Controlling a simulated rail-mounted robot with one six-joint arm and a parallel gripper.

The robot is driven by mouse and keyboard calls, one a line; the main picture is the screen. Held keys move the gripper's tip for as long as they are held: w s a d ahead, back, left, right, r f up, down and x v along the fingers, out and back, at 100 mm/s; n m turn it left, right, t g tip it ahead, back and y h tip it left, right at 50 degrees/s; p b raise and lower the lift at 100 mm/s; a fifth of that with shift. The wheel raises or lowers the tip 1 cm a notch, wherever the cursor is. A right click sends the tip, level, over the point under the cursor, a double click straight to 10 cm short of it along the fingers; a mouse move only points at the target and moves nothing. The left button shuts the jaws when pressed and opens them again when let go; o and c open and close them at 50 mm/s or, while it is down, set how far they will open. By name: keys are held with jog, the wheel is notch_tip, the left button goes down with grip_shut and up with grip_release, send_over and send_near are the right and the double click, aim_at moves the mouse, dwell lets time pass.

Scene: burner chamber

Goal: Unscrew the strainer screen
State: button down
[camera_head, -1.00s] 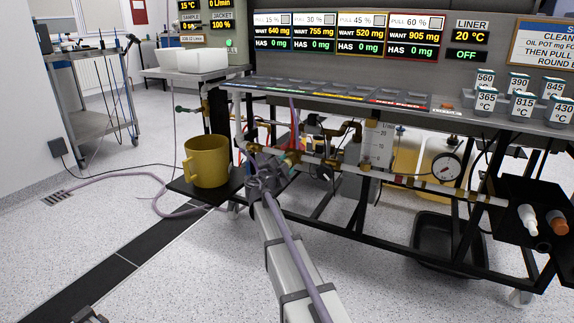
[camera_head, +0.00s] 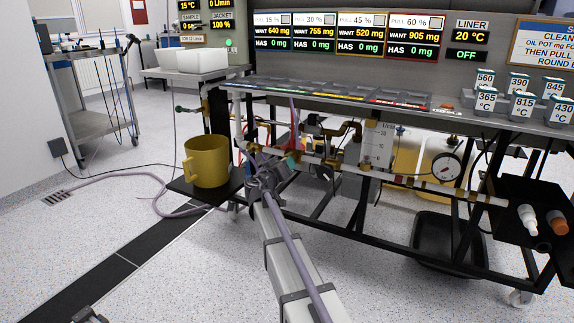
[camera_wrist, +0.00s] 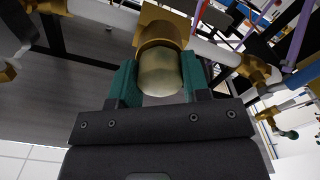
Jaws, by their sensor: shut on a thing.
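In the wrist view the strainer shows as a brass fitting (camera_wrist: 160,32) with a rounded, pale brass end (camera_wrist: 160,74) pointing toward my camera. I take the rounded end to be the strainer screen's cap; any mesh is hidden. My gripper (camera_wrist: 158,80) has its teal fingers on both sides of this end and is shut on it. In the head view my gripper (camera_head: 276,172) is at the low pipework under the bench, left of centre. There the gripper and arm mostly hide the strainer.
A yellow mug (camera_head: 207,163) stands on a black shelf (camera_head: 190,190) just left of my gripper. Pipes and a pressure gauge (camera_head: 446,167) run to the right. A black tub (camera_head: 450,245) sits on the floor below. Open floor lies at the front.

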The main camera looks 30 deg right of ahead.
jog(key=n, duration=1.2)
jog(key=c, duration=0.5)
grip_release()
jog(key=v, duration=0.2)
jog(key=shift+s+a, duration=0.15)
jog(key=shift+a, duration=0.1)
